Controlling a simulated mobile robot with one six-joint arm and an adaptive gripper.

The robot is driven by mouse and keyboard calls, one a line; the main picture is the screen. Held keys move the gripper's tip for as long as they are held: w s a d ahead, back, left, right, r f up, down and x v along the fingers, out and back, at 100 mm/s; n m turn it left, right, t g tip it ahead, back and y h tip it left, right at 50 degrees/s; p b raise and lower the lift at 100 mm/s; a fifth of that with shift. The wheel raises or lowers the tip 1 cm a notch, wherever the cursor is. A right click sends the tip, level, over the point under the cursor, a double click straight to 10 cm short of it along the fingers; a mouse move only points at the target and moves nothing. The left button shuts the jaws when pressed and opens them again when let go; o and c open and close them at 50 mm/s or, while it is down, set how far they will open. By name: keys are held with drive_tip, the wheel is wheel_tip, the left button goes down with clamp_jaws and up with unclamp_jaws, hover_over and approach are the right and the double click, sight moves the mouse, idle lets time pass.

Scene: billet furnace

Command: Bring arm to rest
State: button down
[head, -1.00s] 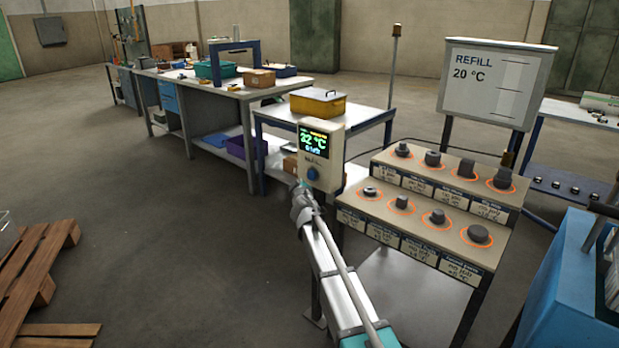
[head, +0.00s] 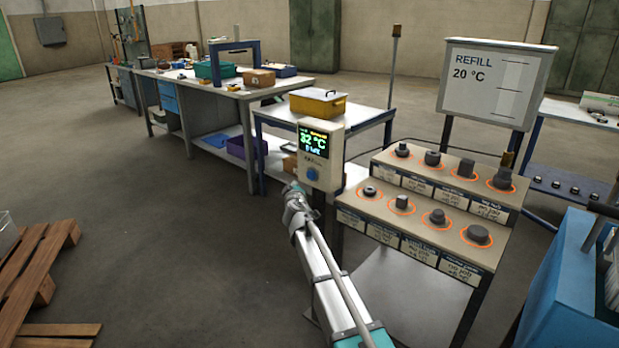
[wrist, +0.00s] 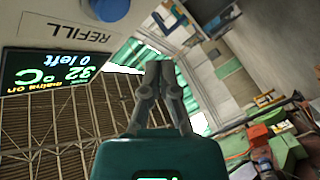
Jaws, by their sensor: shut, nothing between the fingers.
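My arm reaches forward from the bottom of the head view and ends just left of and below the control box (head: 320,155). In the wrist view my gripper (wrist: 158,70) is shut, its fingers together with nothing between them. The same box fills the upper left of the wrist view, upside down. It shows a blue button (wrist: 108,8), a REFILL label and a display (wrist: 45,72) reading about 32 °C and "0 left". The fingertips look clear of the button.
A stepped stand (head: 415,215) with several dark metal parts in orange rings is right of the arm. A REFILL 20 °C board (head: 490,90) stands behind it. A yellow box (head: 318,105) sits on a table behind the control box. The floor to the left is open, with a pallet (head: 40,265).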

drive_tip(key=s+d+f+m+g+h, duration=0.45)
drive_tip(key=s+d, duration=0.25)
drive_tip(key=d, duration=0.5)
drive_tip(key=s+d+f+m+g+h, duration=0.4)
drive_tip(key=s+d, duration=0.3)
drive_tip(key=d, duration=0.4)
drive_tip(key=s+d+f+m+g+y, duration=0.1)
drive_tip(key=s+d+f+g+y, duration=0.15)
drive_tip(key=s, duration=0.65)
drive_tip(key=s+d+f+m+g+y, duration=0.1)
drive_tip(key=s+f+g+y, duration=0.15)
drive_tip(key=s, duration=0.55)
drive_tip(key=s+d+f+m+g+y, duration=0.1)
drive_tip(key=s+d+f+g, duration=0.2)
drive_tip(key=s, duration=0.6)
wheel_tip(320, 180, up, 23)
drive_tip(key=a+p, duration=0.1)
drive_tip(key=p, duration=2.2)
drive_tip(key=shift+w+a+f, duration=0.15)
drive_tip(key=shift+w, duration=0.05)
drive_tip(key=shift+g, duration=0.25)
